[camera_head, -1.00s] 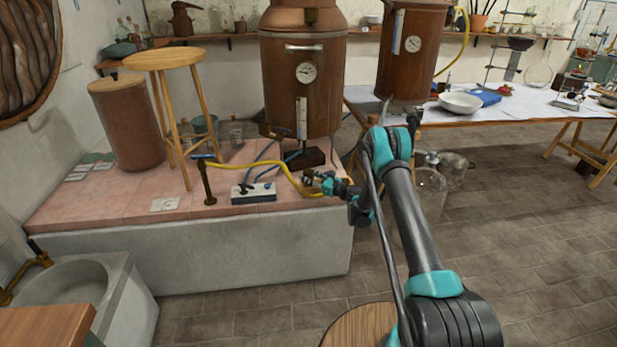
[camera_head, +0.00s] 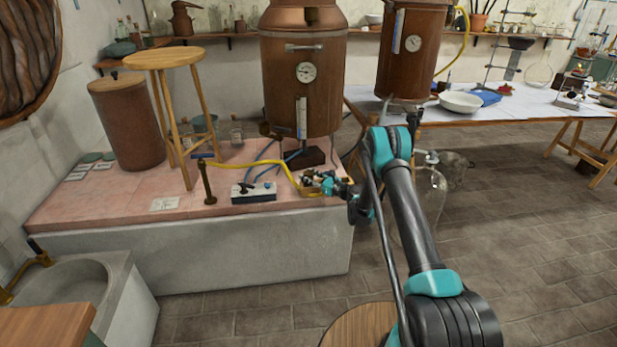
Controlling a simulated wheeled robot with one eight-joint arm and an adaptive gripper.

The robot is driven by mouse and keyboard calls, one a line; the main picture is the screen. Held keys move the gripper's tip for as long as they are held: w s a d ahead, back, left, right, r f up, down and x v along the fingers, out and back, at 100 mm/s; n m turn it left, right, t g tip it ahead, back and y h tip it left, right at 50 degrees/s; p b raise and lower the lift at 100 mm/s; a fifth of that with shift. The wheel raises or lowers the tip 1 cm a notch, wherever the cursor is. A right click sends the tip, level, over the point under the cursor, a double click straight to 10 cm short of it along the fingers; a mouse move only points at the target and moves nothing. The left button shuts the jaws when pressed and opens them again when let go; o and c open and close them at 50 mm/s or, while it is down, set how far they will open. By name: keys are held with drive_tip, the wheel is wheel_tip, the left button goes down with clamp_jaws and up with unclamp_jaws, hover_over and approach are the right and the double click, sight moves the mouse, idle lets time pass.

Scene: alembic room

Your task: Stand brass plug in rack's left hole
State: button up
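My gripper (camera_head: 325,182) is at the right end of the pink-tiled bench, low over a small yellowish-brown piece (camera_head: 309,191) that may be the rack. The fingers are tiny and partly merge with that piece, so I cannot tell whether they are open or shut. I cannot make out the brass plug or the rack's holes; they are too small or hidden by my gripper. A dark brass post (camera_head: 207,183) stands upright on the bench, well left of my gripper.
A white box with blue tubes (camera_head: 253,192) lies left of my gripper, with a yellow hose (camera_head: 262,165) behind it. A copper still (camera_head: 303,85) stands behind on a dark base. A wooden stool (camera_head: 165,60) and a brown drum (camera_head: 127,125) are at the left. The bench front is clear.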

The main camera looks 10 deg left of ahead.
drive_tip(key=o, duration=0.4)
drive_tip(key=shift+c, duration=0.2)
drive_tip(key=v, duration=0.6)
drive_tip(key=shift+s+d, duration=0.1)
drive_tip(key=shift+d, duration=0.05)
drive_tip(key=s+d+r+n+g+h, duration=0.25)
drive_tip(key=s+d+r+n, duration=0.25)
drive_tip(key=s+r+n, duration=0.3)
drive_tip(key=s+d+r+n+g+h, duration=0.1)
drive_tip(key=s+d+r+n+h, duration=0.35)
drive_tip(key=s+r, duration=0.4)
drive_tip(key=s+d+n+h, duration=0.2)
drive_tip(key=s+d+n, duration=0.2)
drive_tip(key=s, duration=0.6)
drive_tip(key=s+d+f+n+g+h, duration=0.1)
drive_tip(key=s+d+n+h, duration=0.2)
drive_tip(key=s+d, duration=0.5)
drive_tip(key=s+d+f+n+h, duration=0.1)
drive_tip(key=s+d+n+h, duration=0.2)
drive_tip(key=s, duration=1.1)
drive_tip(key=d+n, duration=0.1)
drive_tip(key=d, duration=0.2)
drive_tip(key=shift+n, duration=0.35)
